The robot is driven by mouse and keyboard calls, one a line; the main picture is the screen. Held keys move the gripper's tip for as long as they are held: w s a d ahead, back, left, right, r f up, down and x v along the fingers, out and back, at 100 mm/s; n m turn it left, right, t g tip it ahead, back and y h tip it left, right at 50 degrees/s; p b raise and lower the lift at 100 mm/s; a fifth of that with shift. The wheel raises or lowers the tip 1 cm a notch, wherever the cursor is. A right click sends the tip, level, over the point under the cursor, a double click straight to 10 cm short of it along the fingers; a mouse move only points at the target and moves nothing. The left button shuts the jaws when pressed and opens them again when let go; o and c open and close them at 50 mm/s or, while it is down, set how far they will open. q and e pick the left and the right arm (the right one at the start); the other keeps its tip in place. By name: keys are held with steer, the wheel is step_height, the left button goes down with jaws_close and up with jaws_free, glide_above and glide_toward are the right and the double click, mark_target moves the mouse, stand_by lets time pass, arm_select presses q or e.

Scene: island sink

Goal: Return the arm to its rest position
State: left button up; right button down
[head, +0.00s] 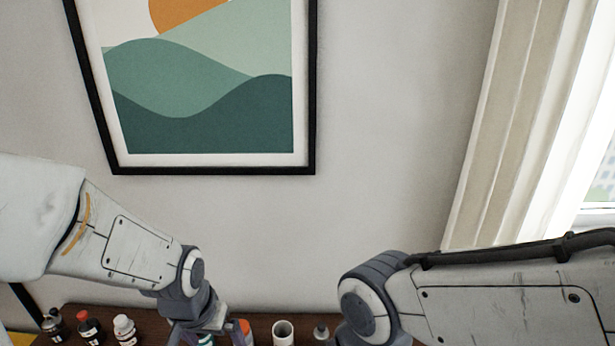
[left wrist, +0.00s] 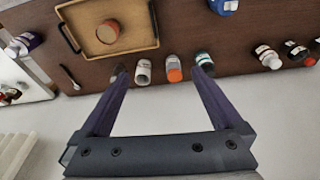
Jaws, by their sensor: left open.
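My left arm comes in from the left in the head view, bent downward over a dark wooden table. My left gripper (head: 210,328) is at the lower edge of that view, partly cut off. In the left wrist view the left gripper (left wrist: 160,72) is open, with its two dark fingers apart and nothing held between them. Beyond the fingertips stand a white cup (left wrist: 143,72) and an orange-topped container (left wrist: 174,70). My right arm (head: 470,296) reaches in from the right, and its gripper is out of view.
The table (left wrist: 185,28) bears a wooden tray (left wrist: 72,12) with a round brown item (left wrist: 108,32), a blue container (left wrist: 223,6) and several bottles (left wrist: 268,57). A framed picture (head: 311,90) hangs on the wall. A curtain (head: 500,130) is at right.

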arm_select(q)
steer(key=s+d+f+m+g+b, duration=0.1)
steer(key=s+d+m+g+b, duration=0.1)
steer(key=s+d+m+b, duration=0.4)
steer(key=s+d, duration=0.5)
steer(key=s, duration=0.1)
steer(key=shift+s+d+f+h, duration=0.35)
steer(key=shift+h, duration=0.05)
